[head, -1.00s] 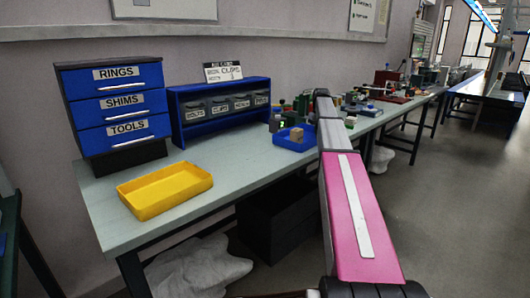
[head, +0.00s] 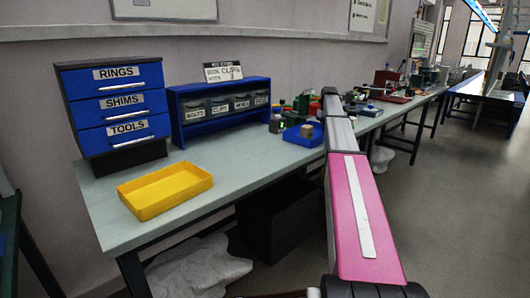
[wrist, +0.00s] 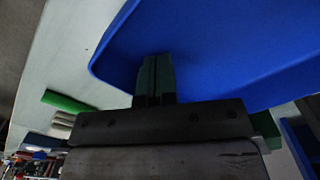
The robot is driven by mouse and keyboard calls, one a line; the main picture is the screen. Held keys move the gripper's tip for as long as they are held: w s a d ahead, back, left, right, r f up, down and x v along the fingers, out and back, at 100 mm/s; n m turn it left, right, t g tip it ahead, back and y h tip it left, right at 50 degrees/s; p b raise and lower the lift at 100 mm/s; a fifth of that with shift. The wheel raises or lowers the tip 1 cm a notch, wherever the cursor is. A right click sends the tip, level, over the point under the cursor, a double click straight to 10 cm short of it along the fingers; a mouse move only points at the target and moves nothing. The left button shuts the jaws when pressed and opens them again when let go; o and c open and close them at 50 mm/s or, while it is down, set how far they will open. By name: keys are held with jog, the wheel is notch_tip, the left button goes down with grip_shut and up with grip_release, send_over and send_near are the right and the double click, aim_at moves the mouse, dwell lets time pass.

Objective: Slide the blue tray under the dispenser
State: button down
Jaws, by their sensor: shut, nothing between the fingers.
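In the wrist view the tray (wrist: 230,45) fills the upper right. My gripper (wrist: 155,62) is shut and empty, its dark fingertips up against the tray's blue side; whether they touch it I cannot tell for sure. In the head view my gripper is hidden behind my arm. A small grey device (head: 275,124) stands at the tray's left; I cannot tell whether it is the dispenser.
A yellow tray (head: 166,203) lies at the bench's front left. A drawer unit (head: 113,103) and a blue bin shelf (head: 220,140) stand along the wall. Several small items crowd the bench beyond the blue tray.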

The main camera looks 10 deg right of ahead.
jog(key=shift+w+d, duration=0.1)
jog(key=shift+w+d, duration=0.65)
jog(key=shift+d, duration=0.25)
jog(key=shift+w+d, duration=0.65)
jog(key=shift+d, duration=0.25)
jog(key=shift+w+d, duration=0.65)
jog(key=shift+d, duration=0.25)
jog(key=shift+w+d, duration=0.15)
jog(key=shift+d, duration=0.05)
jog(key=shift+s+a, duration=0.65)
jog(key=shift+a, duration=0.2)
notch_tip(320, 180, up, 7)
